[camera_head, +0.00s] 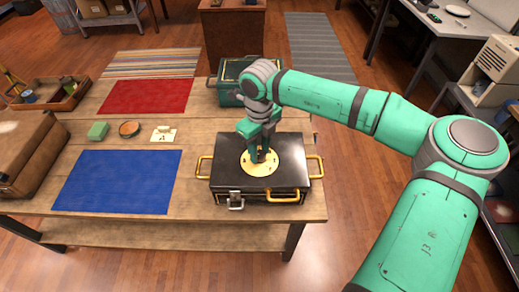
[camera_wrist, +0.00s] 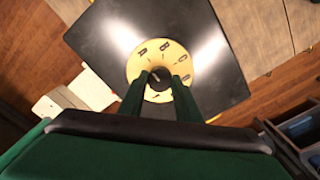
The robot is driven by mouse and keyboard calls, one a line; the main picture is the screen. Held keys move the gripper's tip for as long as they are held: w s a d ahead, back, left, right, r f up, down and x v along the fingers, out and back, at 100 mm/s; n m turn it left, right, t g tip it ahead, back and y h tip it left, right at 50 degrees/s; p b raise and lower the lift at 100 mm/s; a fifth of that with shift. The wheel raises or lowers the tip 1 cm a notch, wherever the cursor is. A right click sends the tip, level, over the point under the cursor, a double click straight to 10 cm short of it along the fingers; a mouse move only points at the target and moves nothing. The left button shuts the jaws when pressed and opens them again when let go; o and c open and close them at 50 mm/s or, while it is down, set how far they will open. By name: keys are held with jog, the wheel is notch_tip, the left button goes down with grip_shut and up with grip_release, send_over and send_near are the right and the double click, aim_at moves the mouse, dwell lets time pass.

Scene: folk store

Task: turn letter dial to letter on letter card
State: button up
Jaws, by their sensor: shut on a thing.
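A black box (camera_head: 225,182) with brass handles stands on the wooden table. A round yellow letter dial (camera_head: 246,169) is on its lid. In the wrist view the yellow disc (camera_wrist: 133,66) carries black letters; A and B can be read, others are blurred or hidden. Its dark centre knob (camera_wrist: 157,92) has a pale pointer mark. My gripper (camera_head: 262,155) points down at the dial, and its fingers (camera_wrist: 159,83) are closed on the knob's two sides. The letter card (camera_head: 163,134) is a small cream card on the table, left of the box; its letter is too small to read surely.
A blue mat (camera_head: 115,182) and a red mat (camera_head: 146,96) lie left of the box. A green block (camera_head: 98,131) and a round dish (camera_head: 130,129) lie near the card. A dark green case (camera_head: 230,82) stands behind the box.

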aim_at(260, 154)
dwell(0.4)
jog(key=o, duration=1.1)
jog(key=shift+c, duration=0.2)
jog(key=shift+r, duration=0.1)
notch_tip(260, 154, up, 11)
jog(key=shift+f, duration=0.2)
